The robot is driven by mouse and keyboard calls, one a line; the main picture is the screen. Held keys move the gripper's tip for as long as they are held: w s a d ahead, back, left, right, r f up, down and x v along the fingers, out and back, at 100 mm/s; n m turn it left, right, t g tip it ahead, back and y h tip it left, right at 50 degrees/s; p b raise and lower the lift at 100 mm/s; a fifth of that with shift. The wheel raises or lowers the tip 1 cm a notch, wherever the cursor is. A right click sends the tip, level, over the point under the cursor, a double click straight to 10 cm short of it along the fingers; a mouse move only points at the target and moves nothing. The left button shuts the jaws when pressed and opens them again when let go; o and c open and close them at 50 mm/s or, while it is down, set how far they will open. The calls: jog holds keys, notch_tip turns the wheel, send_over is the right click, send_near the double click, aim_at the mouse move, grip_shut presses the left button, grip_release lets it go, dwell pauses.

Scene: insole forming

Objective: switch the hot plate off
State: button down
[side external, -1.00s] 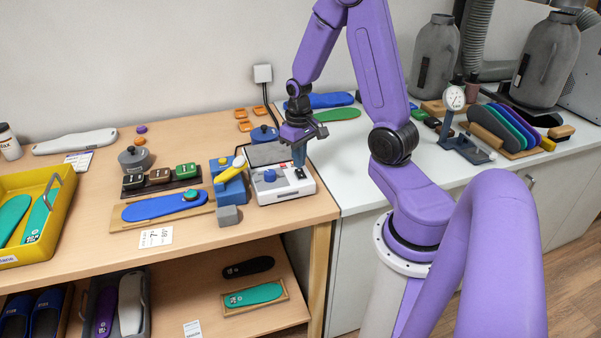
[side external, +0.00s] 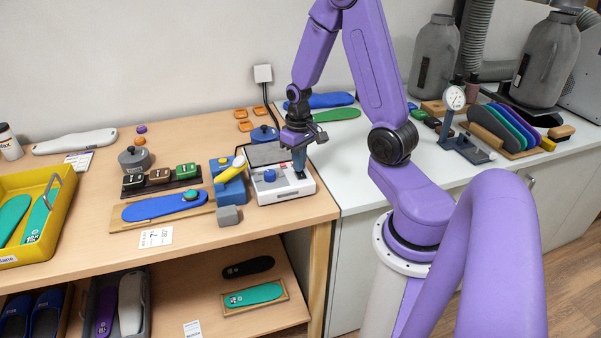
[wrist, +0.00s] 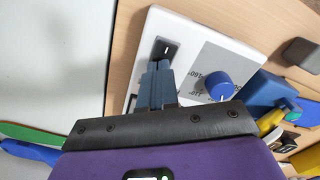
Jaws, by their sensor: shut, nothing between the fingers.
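The hot plate (side external: 285,192) is a white box with a blue dial (side external: 270,175) and a dark heating surface (side external: 262,154) behind, near the right end of the wooden bench. In the wrist view its white top (wrist: 190,28) carries a black rocker switch (wrist: 164,48) and the blue dial (wrist: 219,85) on a grey scale panel. My gripper (side external: 299,174) is shut and empty, pointing down over the switch side. Its blue-grey fingertips (wrist: 159,67) are right at the switch's near end and hide part of it. I cannot tell whether they touch it.
A blue block with a yellow-handled item (side external: 232,188) and a grey cube (side external: 228,216) stand left of the hot plate. A blue insole (side external: 160,207) lies on a board further left. The white counter (side external: 350,185) adjoins on the right, clear near the hot plate.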

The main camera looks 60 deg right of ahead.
jog(key=shift+r, duration=3.45)
jog(key=s+a+r+n, duration=0.2)
jog(key=a+n, duration=0.2)
jog(key=a, duration=0.4)
jog(key=s+a+r+n, duration=0.1)
jog(key=s+a+n, duration=0.25)
jog(key=a, duration=0.45)
jog(key=s+a+r+n, duration=0.1)
jog(key=s+a+n, duration=0.2)
jog(key=s, duration=0.3)
jog(key=s+a+r+n, duration=0.1)
jog(key=s+a+n, duration=0.2)
jog(key=s+n, duration=0.2)
jog(key=shift+s+a+r, duration=0.3)
jog(key=shift+s+a, duration=0.05)
jog(key=shift+s, duration=0.05)
